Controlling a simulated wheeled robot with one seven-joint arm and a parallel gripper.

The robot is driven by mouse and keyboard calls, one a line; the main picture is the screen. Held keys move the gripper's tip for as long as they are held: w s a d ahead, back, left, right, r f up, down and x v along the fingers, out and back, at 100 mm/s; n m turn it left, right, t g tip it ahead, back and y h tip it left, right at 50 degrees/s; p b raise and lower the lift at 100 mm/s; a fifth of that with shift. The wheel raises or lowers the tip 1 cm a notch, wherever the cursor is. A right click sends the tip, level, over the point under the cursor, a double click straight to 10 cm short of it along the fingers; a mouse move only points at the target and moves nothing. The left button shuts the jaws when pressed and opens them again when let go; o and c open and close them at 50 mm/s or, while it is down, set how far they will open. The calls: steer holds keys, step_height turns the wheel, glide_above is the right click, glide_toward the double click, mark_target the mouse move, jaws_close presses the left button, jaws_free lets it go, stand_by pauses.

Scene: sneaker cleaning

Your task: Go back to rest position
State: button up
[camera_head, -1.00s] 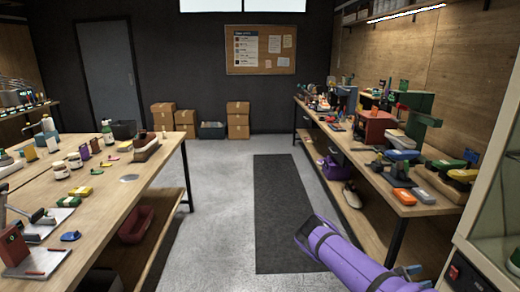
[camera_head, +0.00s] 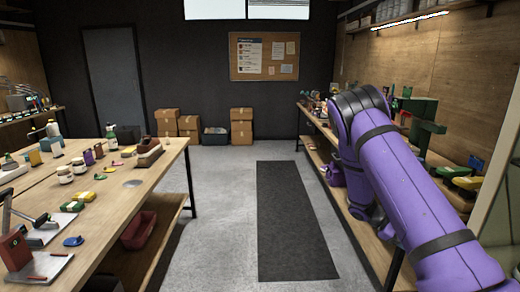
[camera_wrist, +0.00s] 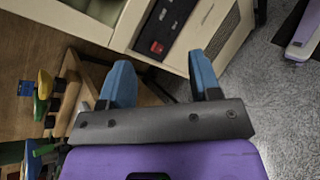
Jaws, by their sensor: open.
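My purple arm rises at the right of the head view, in front of the right workbench. My gripper is hidden in that view. In the wrist view my gripper (camera_wrist: 163,85) shows two blue fingers spread apart with nothing between them. Beyond the fingers are a cream cabinet (camera_wrist: 120,22) with a red switch (camera_wrist: 157,47) and the grey floor (camera_wrist: 245,75).
A workbench (camera_head: 130,210) with jars and tools stands at the left. The right workbench (camera_head: 325,130) is partly covered by my arm. A dark mat (camera_head: 290,220) lies on the clear floor between them. Cardboard boxes (camera_head: 241,127) stand at the back wall.

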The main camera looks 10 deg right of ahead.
steer(key=s+a+r+m+t+y, duration=0.1)
steer(key=s+a+r+t+y, duration=0.15)
steer(key=a+r, duration=0.4)
steer(key=s+a+r+m+t+y, duration=0.1)
steer(key=s+a+r+t+y, duration=0.15)
steer(key=r, duration=0.65)
steer(key=s+a+r+m+t+y, duration=0.1)
steer(key=s+a+r+y, duration=0.15)
steer(key=a+r, duration=0.35)
steer(key=s+a+r+t+y, duration=0.1)
steer(key=s+a+r+t, duration=0.3)
steer(key=s, duration=0.5)
steer(key=s+a+r+m+t+y, duration=0.1)
steer(key=s+a+r+t+y, duration=0.1)
steer(key=s+a+r+t, duration=0.2)
steer(key=s+a+r, duration=0.3)
steer(key=s+r, duration=0.1)
steer(key=s, duration=0.1)
steer(key=shift+s+r, duration=0.4)
